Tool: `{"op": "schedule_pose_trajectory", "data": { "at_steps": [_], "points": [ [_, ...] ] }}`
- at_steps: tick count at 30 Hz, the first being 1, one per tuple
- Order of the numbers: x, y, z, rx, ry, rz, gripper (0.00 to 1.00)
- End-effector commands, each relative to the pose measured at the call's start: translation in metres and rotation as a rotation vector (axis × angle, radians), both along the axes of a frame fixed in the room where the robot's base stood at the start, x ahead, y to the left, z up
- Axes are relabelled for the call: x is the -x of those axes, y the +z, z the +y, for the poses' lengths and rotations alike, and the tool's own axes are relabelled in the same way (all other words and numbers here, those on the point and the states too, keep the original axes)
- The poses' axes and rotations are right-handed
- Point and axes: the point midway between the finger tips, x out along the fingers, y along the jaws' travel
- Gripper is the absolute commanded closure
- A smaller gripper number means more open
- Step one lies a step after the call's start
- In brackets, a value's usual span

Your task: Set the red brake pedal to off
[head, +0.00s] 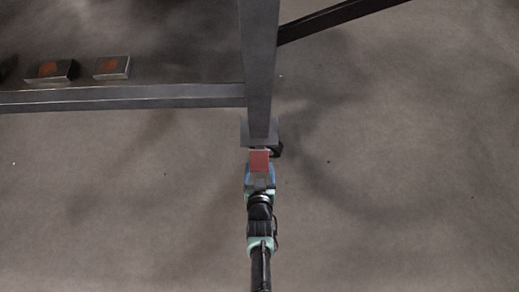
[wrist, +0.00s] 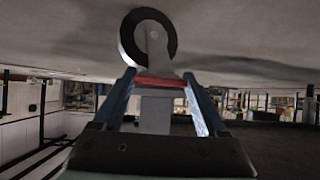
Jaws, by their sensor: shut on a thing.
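The red brake pedal (head: 259,160) sits at the foot of the grey metal leg, just in front of my gripper (head: 259,173) in the head view. In the wrist view the red pedal (wrist: 160,82) lies between the two blue fingers of my gripper (wrist: 158,77), near their tips. My gripper is shut on the pedal. A caster wheel (wrist: 127,38) with a black tyre and grey hub is just beyond the pedal. The pedal's exact tilt is hard to tell.
The grey leg (head: 259,70) joins a horizontal rail (head: 120,98) on the left and a dark slanted bar (head: 340,18) on the right. The floor on both sides is clear.

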Motion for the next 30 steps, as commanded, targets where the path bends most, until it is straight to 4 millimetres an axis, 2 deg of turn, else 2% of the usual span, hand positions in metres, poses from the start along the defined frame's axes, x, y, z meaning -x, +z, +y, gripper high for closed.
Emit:
{"op": "schedule_pose_trajectory", "data": {
  "at_steps": [1,12,27,28,30],
  "points": [
    [0.0003,0.009,0.0,0.0,0.0,0.028,1.0],
    [-0.0016,0.0119,0.0,0.0,0.0,0.165,1.0],
    [-0.0017,0.0107,-0.0001,0.0,0.0,0.184,1.0],
    [-0.0017,0.0107,-0.0001,0.0,0.0,0.184,0.22],
    [-0.0019,0.0107,-0.0001,0.0,0.0,0.184,0.09]
  ]
}}
